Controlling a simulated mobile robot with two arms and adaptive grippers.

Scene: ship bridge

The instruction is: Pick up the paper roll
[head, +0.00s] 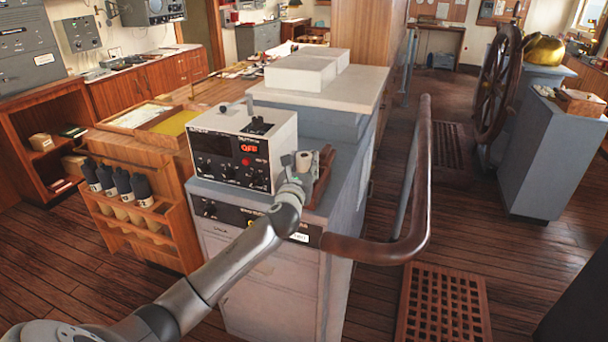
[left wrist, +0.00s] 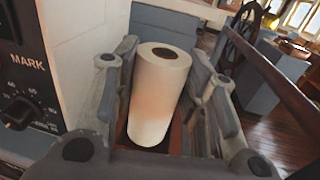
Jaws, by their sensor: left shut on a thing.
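The paper roll (left wrist: 158,95) is a white upright cylinder with a dark core hole at its top. In the left wrist view it stands between the two fingers of my left gripper (left wrist: 165,100), which is shut on it. In the head view the top of the roll (head: 304,160) shows just beyond my left gripper (head: 306,180), at the right side of the white instrument box. A brown wooden holder (head: 323,175) is right beside or under the roll; whether the roll touches it is hidden. My right gripper is not in view.
The instrument box (head: 242,148) with a red display stands close left of the gripper on a grey cabinet (head: 270,285). A thick brown handrail (head: 421,180) curves past on the right. Black bottles (head: 123,184) sit in a wooden rack at left.

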